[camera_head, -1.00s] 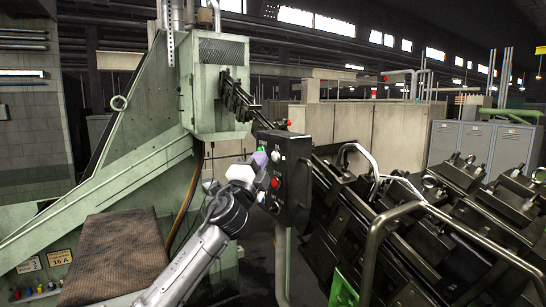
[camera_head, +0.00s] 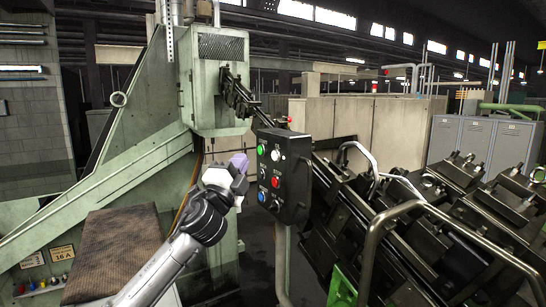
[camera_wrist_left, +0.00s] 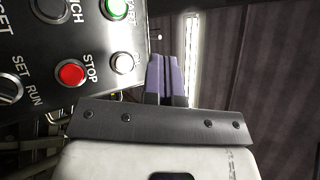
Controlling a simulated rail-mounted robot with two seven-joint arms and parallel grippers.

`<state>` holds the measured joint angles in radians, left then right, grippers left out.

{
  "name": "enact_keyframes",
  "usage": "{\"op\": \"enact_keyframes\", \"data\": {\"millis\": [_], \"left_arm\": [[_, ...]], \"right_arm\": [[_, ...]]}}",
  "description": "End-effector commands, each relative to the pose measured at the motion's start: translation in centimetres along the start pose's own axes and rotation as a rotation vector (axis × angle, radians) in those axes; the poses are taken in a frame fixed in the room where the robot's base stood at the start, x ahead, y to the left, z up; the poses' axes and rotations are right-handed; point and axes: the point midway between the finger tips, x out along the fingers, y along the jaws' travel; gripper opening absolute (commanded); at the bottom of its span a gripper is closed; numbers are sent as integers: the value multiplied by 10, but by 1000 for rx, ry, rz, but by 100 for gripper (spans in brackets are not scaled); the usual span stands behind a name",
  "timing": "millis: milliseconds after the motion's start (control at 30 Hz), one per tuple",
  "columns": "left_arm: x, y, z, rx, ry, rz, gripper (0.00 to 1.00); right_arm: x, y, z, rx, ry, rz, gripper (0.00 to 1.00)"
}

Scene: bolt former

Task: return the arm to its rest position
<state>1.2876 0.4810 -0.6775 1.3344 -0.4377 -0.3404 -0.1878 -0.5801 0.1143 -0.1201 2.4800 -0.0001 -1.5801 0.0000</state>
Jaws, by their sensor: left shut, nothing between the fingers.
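My left gripper (camera_head: 238,162) has pale purple fingers and a white body. It is at the left side of the black control box, apart from its face in the head view. In the left wrist view its purple fingers (camera_wrist_left: 166,78) are shut together with nothing between them. The control box (camera_head: 296,178) carries green, white, red and blue buttons. In the left wrist view the red STOP button (camera_wrist_left: 71,73), a white button (camera_wrist_left: 122,63) and a green button (camera_wrist_left: 116,8) show left of the fingers. My right gripper is not in view.
The control box stands on a grey post (camera_head: 282,265). A green machine (camera_head: 150,150) with a brown mat (camera_head: 115,255) is at the left. Dark machinery with metal handrails (camera_head: 375,240) fills the right. Grey lockers (camera_head: 475,142) stand at the back right.

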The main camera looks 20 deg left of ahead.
Motion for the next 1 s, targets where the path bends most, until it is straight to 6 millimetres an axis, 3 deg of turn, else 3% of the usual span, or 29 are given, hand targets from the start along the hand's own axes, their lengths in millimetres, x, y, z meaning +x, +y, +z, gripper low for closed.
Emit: {"op": "enact_keyframes", "data": {"millis": [333,600,767,933,1000], "left_arm": [[0,0,0,-12,-2,0,0],[-8,6,36,-124,-273,54,0],[-28,-21,25,-272,-412,60,0],[-56,-63,-2,-446,-475,56,0],[-70,-69,-14,-511,-490,71,0]], "right_arm": [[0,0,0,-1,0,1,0],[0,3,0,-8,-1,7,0],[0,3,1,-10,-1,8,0],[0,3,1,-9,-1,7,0],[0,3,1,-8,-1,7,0]]}}
